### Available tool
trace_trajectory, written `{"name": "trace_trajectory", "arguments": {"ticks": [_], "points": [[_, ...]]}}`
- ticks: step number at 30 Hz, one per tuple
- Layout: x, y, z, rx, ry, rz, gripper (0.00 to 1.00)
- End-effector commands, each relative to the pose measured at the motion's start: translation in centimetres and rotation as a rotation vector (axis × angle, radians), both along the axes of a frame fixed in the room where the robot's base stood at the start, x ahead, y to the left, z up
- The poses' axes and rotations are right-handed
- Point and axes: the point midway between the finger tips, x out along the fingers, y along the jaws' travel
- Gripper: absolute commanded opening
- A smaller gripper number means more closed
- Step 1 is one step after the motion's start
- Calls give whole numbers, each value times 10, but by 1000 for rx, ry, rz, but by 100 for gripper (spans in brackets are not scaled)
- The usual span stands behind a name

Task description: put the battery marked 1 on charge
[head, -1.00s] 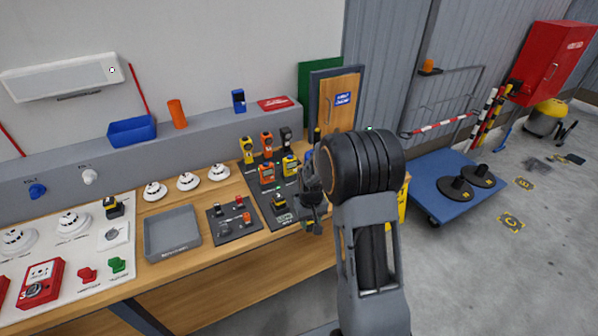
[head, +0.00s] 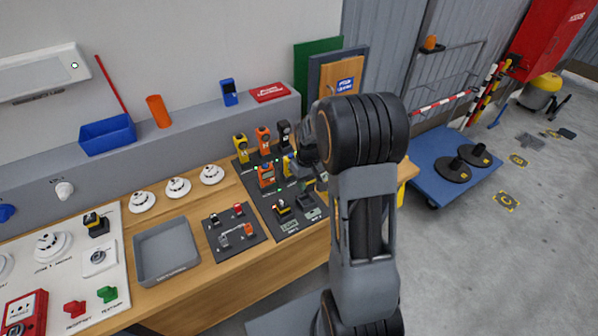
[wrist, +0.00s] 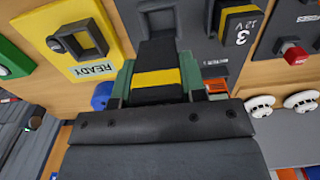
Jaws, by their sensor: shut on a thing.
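My gripper (wrist: 158,84) is shut on a black battery with a yellow band (wrist: 158,76), held between its dark green fingers. The number on this battery is not visible. In the wrist view its far end overlaps the near edge of an empty charger slot (wrist: 160,14); I cannot tell whether they touch. Another battery marked 3 (wrist: 238,28) sits in the neighbouring slot. In the head view the dark charger panel (head: 291,225) lies on the bench, with the seated battery (head: 282,208) and the empty slot (head: 307,199). My gripper (head: 316,180) is beyond the slot, partly hidden by my arm.
A yellow plate marked READY (wrist: 100,66) with an empty recess lies beside the charger. Upright yellow and orange devices (head: 264,140) stand at the panel's back. A small dark board (head: 234,236) and a grey tray (head: 140,262) are to the left.

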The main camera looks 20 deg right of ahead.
Motion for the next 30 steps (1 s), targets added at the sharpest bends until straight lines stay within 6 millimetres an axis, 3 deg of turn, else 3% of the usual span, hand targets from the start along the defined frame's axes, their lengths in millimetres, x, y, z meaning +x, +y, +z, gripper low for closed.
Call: {"name": "trace_trajectory", "arguments": {"ticks": [12, 22, 30], "points": [[2, 10, -19, 0, -1, 21, 5], [2, 9, -46, 0, 1, 19, 5], [2, 8, -54, -1, -1, 17, 5]]}}
